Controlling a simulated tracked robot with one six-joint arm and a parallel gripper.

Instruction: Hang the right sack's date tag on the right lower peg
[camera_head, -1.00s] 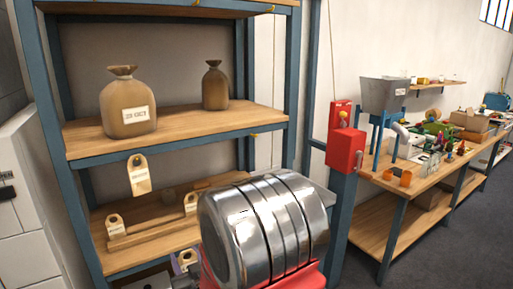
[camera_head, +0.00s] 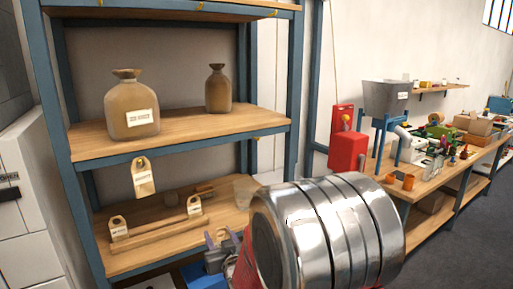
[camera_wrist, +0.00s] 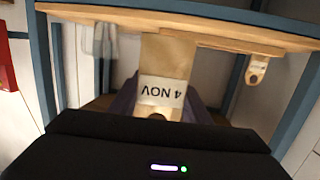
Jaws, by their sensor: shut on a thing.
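My gripper (camera_head: 220,245) is low in front of the lower shelf in the head view, by my big metal arm link. In the wrist view it is shut on a tan date tag (camera_wrist: 165,88) whose label reads "4 NOV" upside down. The left sack (camera_head: 132,112) and the smaller, darker right sack (camera_head: 218,90) stand on the middle shelf. The left sack has a white label; none shows on the right one. A tag (camera_head: 143,178) hangs at the left of the middle shelf's front edge. The right lower peg (camera_head: 256,138) is a tiny yellowish spot there, far above my gripper.
On the lower shelf (camera_head: 160,258) a wooden rack (camera_head: 157,238) has a tag at each end, left (camera_head: 118,228) and right (camera_head: 194,206). A blue upright (camera_head: 292,110) bounds the shelf's right side. A red box (camera_head: 346,152) and a workbench (camera_head: 425,178) lie beyond it.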

